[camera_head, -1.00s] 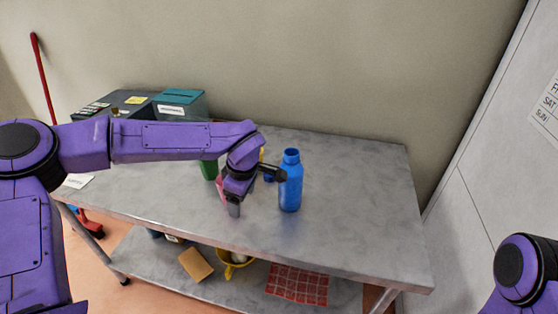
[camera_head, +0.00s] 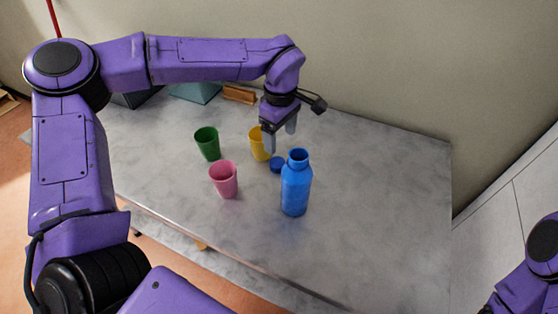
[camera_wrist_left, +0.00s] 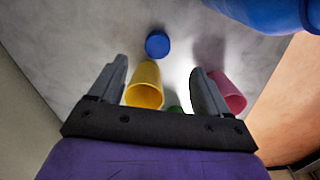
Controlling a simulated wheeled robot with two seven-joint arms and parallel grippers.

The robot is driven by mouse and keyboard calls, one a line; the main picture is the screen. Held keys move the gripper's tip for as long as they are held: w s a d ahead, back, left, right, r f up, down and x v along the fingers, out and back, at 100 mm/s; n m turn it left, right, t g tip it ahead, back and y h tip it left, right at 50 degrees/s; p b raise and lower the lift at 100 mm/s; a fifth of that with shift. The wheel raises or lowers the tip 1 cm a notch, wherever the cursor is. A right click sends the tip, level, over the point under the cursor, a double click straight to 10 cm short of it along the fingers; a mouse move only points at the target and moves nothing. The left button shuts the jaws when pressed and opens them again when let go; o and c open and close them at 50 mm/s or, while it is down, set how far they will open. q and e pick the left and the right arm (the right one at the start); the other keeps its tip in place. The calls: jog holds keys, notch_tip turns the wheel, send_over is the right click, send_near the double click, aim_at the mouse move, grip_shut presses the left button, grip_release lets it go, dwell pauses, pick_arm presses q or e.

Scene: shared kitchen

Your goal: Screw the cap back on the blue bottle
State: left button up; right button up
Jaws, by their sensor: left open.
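The blue bottle (camera_head: 296,186) stands upright and uncapped on the grey table. Part of it shows at the top right of the left wrist view (camera_wrist_left: 262,14). The blue cap (camera_head: 278,165) lies on the table just behind and left of the bottle. It also shows in the left wrist view (camera_wrist_left: 157,43), beyond the fingertips. My left gripper (camera_head: 281,143) is open and empty, above the table behind the cap and bottle. In the left wrist view its fingers (camera_wrist_left: 158,78) are spread apart. Of my right arm only a link shows at the lower right; its gripper is out of view.
A yellow cup (camera_head: 257,146) stands close to the cap, partly behind my left gripper. A pink cup (camera_head: 224,180) and a green cup (camera_head: 207,143) stand further left. A brown object (camera_head: 239,95) and a teal-topped box (camera_head: 195,92) are at the back. The table's right side is clear.

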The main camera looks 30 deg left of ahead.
pick_arm(q)
send_over(277, 162)
jog(key=f, duration=0.3)
jog(key=d+f, duration=0.1)
jog(key=f, duration=0.1)
jog(key=shift+p, duration=0.4)
jog(key=shift+f, duration=0.3)
jog(key=shift+a+f, duration=0.1)
jog(key=f+p, duration=0.1)
jog(key=f, duration=0.1)
jog(key=a+f, duration=0.1)
jog(key=f, duration=0.1)
jog(key=shift+f+p, duration=0.3)
jog(key=shift+p, duration=0.1)
jog(key=shift+f, duration=0.25)
jog(key=shift+d, duration=0.1)
jog(key=c, duration=1.1)
